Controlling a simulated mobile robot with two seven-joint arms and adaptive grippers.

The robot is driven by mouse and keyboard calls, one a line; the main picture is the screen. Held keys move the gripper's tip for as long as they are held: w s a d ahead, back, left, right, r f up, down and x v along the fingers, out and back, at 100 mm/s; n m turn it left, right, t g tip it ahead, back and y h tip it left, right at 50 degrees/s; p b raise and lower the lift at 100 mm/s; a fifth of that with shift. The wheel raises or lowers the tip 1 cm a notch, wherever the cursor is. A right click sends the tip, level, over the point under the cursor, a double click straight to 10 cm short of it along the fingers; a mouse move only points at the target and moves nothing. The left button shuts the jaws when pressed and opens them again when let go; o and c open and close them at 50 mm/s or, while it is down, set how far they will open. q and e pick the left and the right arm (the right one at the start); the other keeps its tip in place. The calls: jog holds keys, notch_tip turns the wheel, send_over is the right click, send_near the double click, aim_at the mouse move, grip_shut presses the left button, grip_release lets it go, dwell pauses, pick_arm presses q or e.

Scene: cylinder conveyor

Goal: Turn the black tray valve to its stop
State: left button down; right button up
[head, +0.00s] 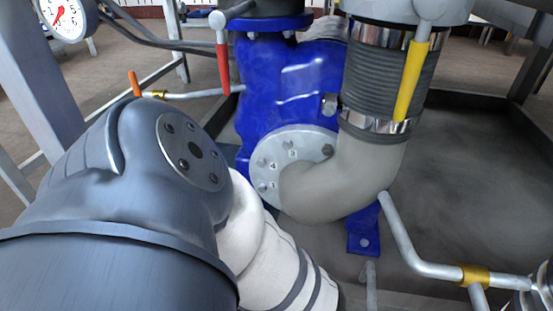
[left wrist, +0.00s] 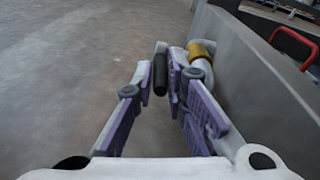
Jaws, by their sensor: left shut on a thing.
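The black tray valve's handle (left wrist: 160,75) shows in the left wrist view as a short dark bar between the fingertips. Beside it on the right is a brass valve body (left wrist: 201,49) on a light grey pipe. My left gripper (left wrist: 159,88), with purple-padded fingers, is shut on the black handle. In the head view my left arm fills the lower left, and the left gripper and black valve are hidden. My right gripper is in neither view.
In the head view stand a blue pump (head: 280,95), a grey elbow pipe (head: 345,180), a red lever (head: 222,65), a yellow lever (head: 412,80) and an orange-handled valve (head: 135,84). A grey wall (left wrist: 250,85) runs close along the right of the left gripper; open floor (left wrist: 70,70) lies left.

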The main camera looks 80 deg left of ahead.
pick_arm(q)
jog(key=shift+a+f, duration=0.1)
jog(key=shift+a, duration=0.1)
dwell(0.3)
jog(key=c, duration=1.6)
grip_release()
jog(key=v, duration=0.8)
jog(key=shift+d+f, duration=0.1)
